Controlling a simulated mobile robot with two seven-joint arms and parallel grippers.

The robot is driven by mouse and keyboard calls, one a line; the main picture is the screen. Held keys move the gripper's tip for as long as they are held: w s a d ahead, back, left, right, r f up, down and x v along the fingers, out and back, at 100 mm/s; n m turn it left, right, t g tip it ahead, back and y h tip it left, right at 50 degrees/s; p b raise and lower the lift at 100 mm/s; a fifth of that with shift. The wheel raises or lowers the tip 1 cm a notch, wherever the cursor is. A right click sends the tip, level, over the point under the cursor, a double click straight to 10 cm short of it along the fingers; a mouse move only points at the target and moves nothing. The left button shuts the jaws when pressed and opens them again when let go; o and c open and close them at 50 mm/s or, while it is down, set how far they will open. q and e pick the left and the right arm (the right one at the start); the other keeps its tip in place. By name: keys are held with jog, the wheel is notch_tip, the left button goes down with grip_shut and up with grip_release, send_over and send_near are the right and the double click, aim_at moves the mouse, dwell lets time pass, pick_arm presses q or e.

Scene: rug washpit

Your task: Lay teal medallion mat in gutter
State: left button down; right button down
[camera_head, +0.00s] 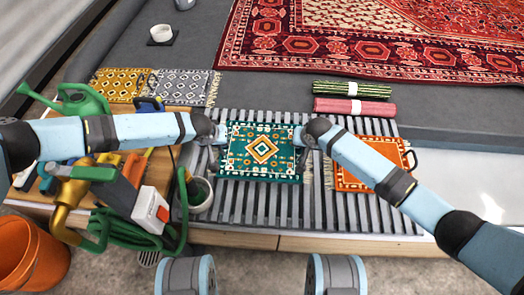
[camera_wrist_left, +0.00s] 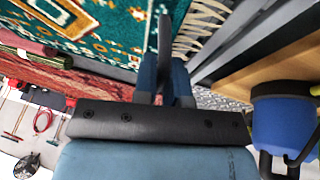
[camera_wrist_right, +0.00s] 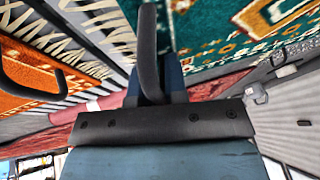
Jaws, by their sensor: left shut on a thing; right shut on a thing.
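The teal medallion mat (camera_head: 262,152), with an orange and white diamond at its middle, is spread flat over the grey slatted grating (camera_head: 250,205). I cannot tell if it touches the slats. My left gripper (camera_head: 217,136) is shut at the mat's left edge, on what looks like a dark handle. My right gripper (camera_head: 304,139) is shut at its right edge in the same way. Teal cloth also shows in the left wrist view (camera_wrist_left: 110,25) and the right wrist view (camera_wrist_right: 210,25). I cannot pick out a separate gutter.
An orange mat (camera_head: 362,180) with a black handle lies right of the teal mat. Two rolled mats (camera_head: 352,90) lie behind it. Yellow (camera_head: 118,84) and grey (camera_head: 182,86) mats lie behind my left arm. A green hose (camera_head: 130,232) and tools crowd the left. A large red rug (camera_head: 370,40) lies behind.

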pick_arm(q)
jog(key=shift+d+r+p, duration=0.1)
jog(key=shift+r+p, duration=0.25)
jog(key=shift+r, duration=0.35)
pick_arm(e)
jog(key=shift+r, duration=0.7)
pick_arm(q)
jog(key=shift+r, duration=0.1)
pick_arm(e)
jog(key=shift+r, duration=0.1)
